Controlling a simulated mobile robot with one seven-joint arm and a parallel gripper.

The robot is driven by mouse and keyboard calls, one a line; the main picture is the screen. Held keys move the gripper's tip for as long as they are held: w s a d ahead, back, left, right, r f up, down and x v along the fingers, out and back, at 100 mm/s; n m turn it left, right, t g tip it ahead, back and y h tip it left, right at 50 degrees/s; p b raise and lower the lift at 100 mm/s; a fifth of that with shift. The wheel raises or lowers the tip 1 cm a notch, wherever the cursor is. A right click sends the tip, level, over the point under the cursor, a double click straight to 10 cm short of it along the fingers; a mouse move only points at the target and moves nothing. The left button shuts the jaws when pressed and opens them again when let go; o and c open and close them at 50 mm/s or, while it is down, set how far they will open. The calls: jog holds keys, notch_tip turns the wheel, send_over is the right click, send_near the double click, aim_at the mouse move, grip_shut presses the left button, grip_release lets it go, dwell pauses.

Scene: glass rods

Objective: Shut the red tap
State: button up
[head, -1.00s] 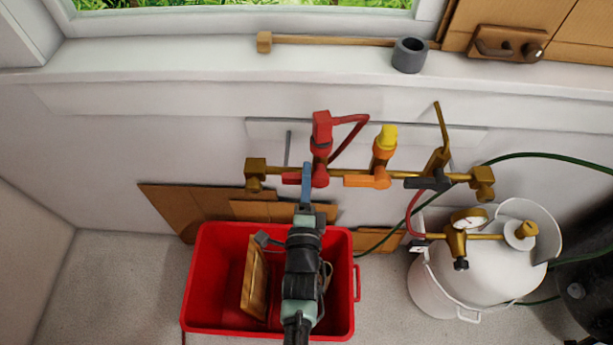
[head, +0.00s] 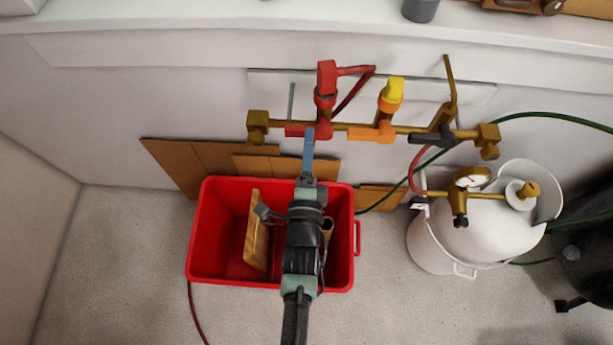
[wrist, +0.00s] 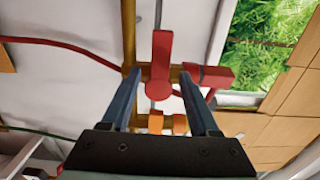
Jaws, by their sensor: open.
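The red tap (head: 325,95) stands upright on a brass pipe with a red hose at its top. Its red lever (head: 299,131) points left along the pipe, across the tap's upright body. In the wrist view the lever (wrist: 161,55) points up the picture, its round hub lower down. My gripper (head: 309,132) is in front of the lever. In the wrist view my gripper (wrist: 160,75) has its blue fingers apart, one on each side of the lever, with gaps showing. I cannot tell how deep the fingertips reach.
An orange tap with a yellow top (head: 387,105) and a dark-levered tap (head: 438,135) stand right of the red one. A red crate (head: 222,278) is below my arm. A white gas cylinder (head: 480,235) with a gauge stands at right.

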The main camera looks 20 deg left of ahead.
jog(key=v, duration=0.9)
jog(key=shift+b, duration=0.45)
